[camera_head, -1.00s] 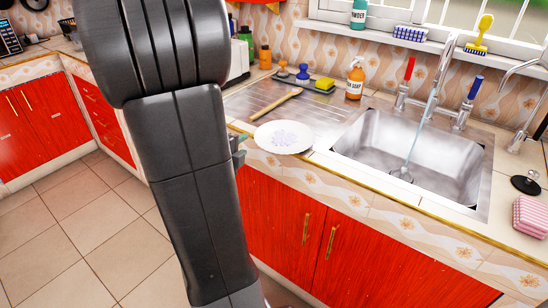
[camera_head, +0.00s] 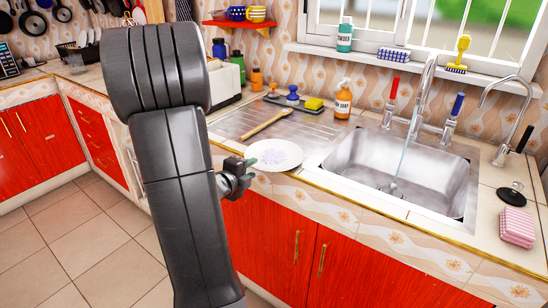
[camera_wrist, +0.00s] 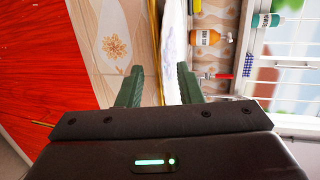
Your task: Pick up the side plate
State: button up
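The side plate (camera_head: 278,155) is white with a pale lilac pattern in its middle. It lies on the counter left of the sink, at the front edge of the drainer. My gripper (camera_head: 250,163) is at the plate's left rim in the head view. In the wrist view, my gripper's green fingers (camera_wrist: 159,87) are apart, and the plate (camera_wrist: 175,45) shows as a narrow white band, seen nearly edge-on. The band runs close to the right finger, its near end partly between the fingers. I cannot tell whether a finger touches it.
A wooden utensil (camera_head: 268,124) lies on the drainer behind the plate. The sink (camera_head: 400,170), with its tap running, is to the right. The patterned counter front (camera_wrist: 115,45) is close to my gripper.

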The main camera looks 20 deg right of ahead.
aim_at(262, 163)
jog(key=x, duration=0.4)
jog(key=shift+w+d+f, duration=0.1)
jog(key=shift+w+d, duration=0.05)
jog(key=shift+d, duration=0.2)
grip_shut()
